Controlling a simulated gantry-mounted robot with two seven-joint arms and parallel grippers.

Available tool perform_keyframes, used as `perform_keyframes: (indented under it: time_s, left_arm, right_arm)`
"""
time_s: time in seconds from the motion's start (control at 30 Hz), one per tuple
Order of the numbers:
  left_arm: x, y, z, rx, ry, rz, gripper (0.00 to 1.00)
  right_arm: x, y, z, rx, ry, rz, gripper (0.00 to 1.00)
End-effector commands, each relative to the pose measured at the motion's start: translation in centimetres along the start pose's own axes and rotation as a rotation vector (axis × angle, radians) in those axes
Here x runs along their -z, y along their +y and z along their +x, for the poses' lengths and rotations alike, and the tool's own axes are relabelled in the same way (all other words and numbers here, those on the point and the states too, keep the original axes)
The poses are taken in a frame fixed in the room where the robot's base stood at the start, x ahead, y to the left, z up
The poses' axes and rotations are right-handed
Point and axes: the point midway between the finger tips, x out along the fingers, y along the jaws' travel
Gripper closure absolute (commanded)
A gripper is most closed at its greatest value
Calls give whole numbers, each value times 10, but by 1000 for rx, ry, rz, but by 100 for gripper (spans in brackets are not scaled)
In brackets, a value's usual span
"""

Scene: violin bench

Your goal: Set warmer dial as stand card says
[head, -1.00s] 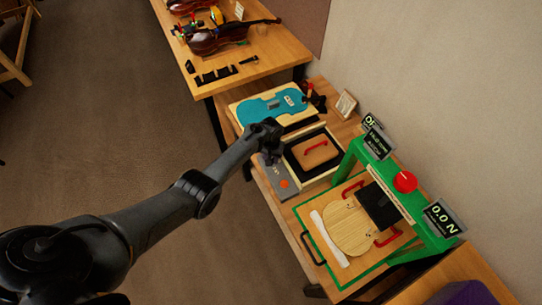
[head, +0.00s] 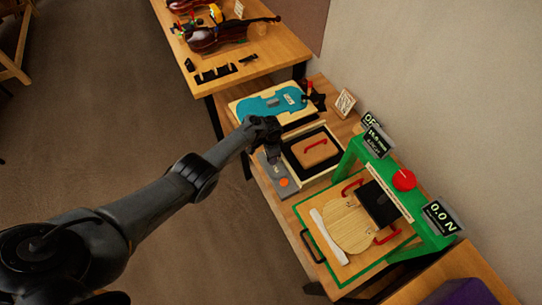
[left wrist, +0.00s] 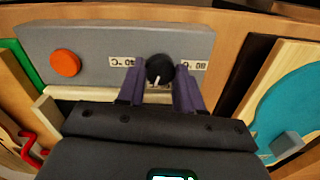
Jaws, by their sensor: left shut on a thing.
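The warmer's dial is a black knob (left wrist: 160,68) with a white pointer mark, on a grey panel (left wrist: 90,45). In the left wrist view the pointer aims at the picture's bottom edge. Upside-down labels flank it: 40 °C (left wrist: 127,62) at left and 80 °C (left wrist: 198,65) at right. My left gripper (left wrist: 160,80) has its purple fingers on either side of the knob, shut on it. In the head view my left gripper (head: 272,158) covers the dial. A small framed card (head: 345,102) stands at the back; its writing is too small to read. My right gripper is out of view.
An orange button (left wrist: 65,63) is on the same panel. A wooden lid with red handle (head: 315,153) lies behind the panel. A teal violin-shaped plate (head: 270,105) is at left. A green press frame (head: 420,225) with displays stands at right.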

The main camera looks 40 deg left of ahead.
Motion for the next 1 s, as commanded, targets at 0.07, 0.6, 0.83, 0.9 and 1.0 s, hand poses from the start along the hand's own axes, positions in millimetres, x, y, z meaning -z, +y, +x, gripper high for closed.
perform_keyframes:
  time_s: [0.07,0.6,0.83,0.9,1.0]
  left_arm:
    - [0,-1,0,2,-1,72,95]
    - [0,0,1,2,-1,585,95]
    - [0,-1,1,3,0,802,95]
    - [0,0,2,2,-1,867,95]
    - [0,0,2,2,-1,953,95]
  right_arm:
    - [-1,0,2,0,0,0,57]
    - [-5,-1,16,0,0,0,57]
    - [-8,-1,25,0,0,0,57]
    - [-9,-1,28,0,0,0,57]
    - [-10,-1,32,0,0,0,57]
